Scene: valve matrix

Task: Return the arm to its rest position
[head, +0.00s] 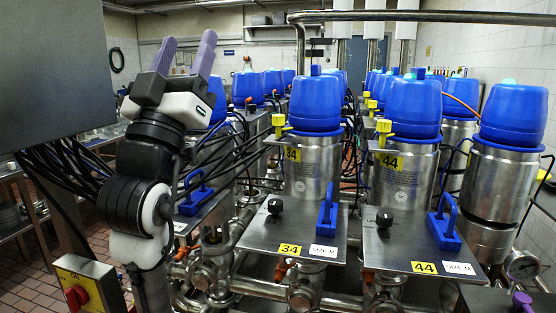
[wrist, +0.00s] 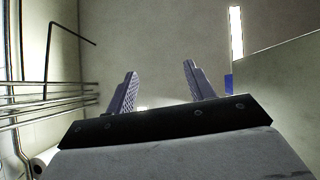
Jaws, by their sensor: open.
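My arm stands upright at the left of the head view, folded, with my gripper (head: 185,54) at its top and pointing up. The two purple-grey fingers are spread apart with nothing between them. In the wrist view my gripper (wrist: 158,88) also shows open and empty, with the ceiling and upper wall behind the fingers. It touches nothing that I can see. It is in front of and to the left of the valve units.
Blue-capped steel valves (head: 314,105) stand in rows, with steel panels (head: 290,233) bearing black knobs and blue handles. A grey cabinet (head: 50,70) is close at left, above a yellow switch box (head: 88,284) with a red knob. Pipes (wrist: 50,88) run along the wall.

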